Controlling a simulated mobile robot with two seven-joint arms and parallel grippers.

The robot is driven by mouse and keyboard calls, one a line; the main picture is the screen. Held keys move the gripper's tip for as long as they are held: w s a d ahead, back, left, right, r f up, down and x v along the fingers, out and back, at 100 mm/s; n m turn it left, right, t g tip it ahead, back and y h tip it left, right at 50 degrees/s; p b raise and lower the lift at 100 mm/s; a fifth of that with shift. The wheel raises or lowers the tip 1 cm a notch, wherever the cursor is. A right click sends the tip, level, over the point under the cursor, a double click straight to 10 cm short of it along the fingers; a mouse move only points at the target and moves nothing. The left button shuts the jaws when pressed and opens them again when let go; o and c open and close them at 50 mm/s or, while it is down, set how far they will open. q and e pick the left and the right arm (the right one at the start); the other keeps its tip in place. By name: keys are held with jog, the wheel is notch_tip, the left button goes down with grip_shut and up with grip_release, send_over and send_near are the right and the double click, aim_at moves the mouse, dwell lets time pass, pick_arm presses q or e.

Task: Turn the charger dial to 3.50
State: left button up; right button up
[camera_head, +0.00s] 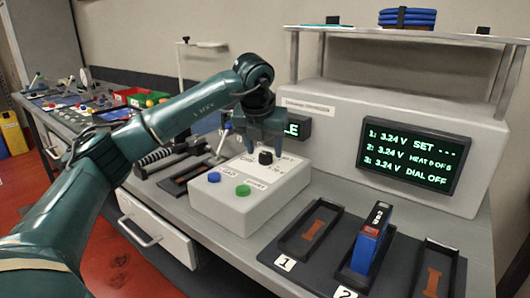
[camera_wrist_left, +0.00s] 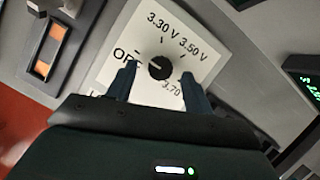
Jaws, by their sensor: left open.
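The charger (camera_head: 240,200) is a white box with a black dial knob (camera_head: 265,157) on its sloped top, plus a blue button (camera_head: 214,177) and a green button (camera_head: 243,190). In the left wrist view the black dial (camera_wrist_left: 160,67) sits among the marks OFF, 3.30 V, 3.50 V and 3.70, and its white line appears to point toward OFF. My left gripper (camera_head: 267,138) is above the dial, pointing down. In the wrist view its open fingers (camera_wrist_left: 159,72) stand on either side of the knob, with no clear contact. My right gripper is not in view.
A screen (camera_head: 408,155) reads 3.24 V on three lines, SET ---, and DIAL OFF. A black tray (camera_head: 310,232) with slots holds a blue battery (camera_head: 371,238) at front right. A shelf (camera_head: 400,35) stands behind. Tools and small parts lie at left.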

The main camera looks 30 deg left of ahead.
pick_arm(q)
jog(key=shift+x, duration=0.85)
jog(key=shift+c, duration=0.2)
jog(key=c, duration=0.9)
